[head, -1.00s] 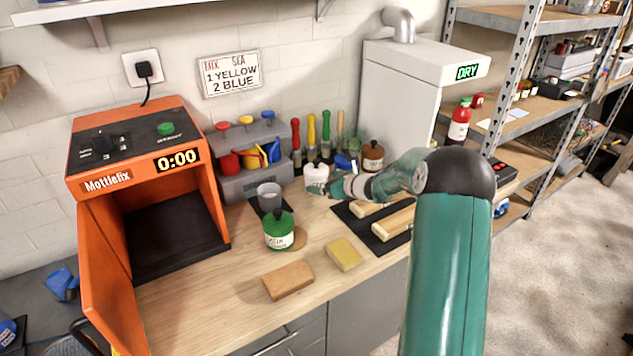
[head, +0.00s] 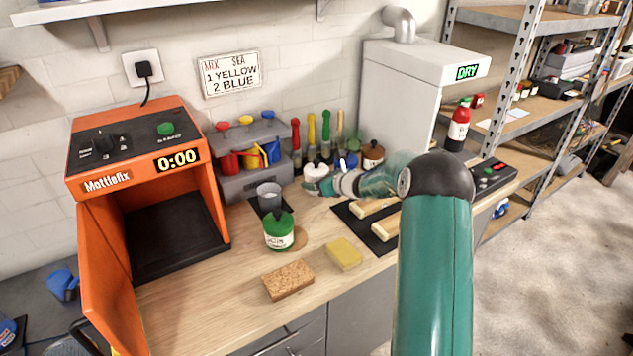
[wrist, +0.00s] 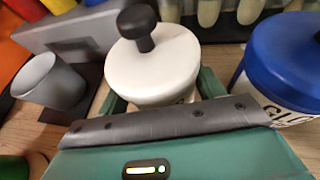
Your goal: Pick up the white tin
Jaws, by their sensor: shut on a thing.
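The white tin (wrist: 155,65), with a white lid and a black knob, fills the middle of the wrist view. My gripper (wrist: 150,100) is shut on it, with a green finger on each side. In the head view the white tin (head: 316,172) shows at the end of my arm, near the back of the bench. My gripper (head: 318,186) is small and partly blurred there. The tin's underside is hidden, so I cannot tell if it touches the bench.
A blue-lidded tin (wrist: 285,60) stands close on the right. A grey cup (wrist: 48,82) is on the left. A green tin (head: 279,231), a yellow sponge (head: 344,253) and a brown block (head: 288,280) stand on the front bench. Brushes (head: 311,140) stand behind.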

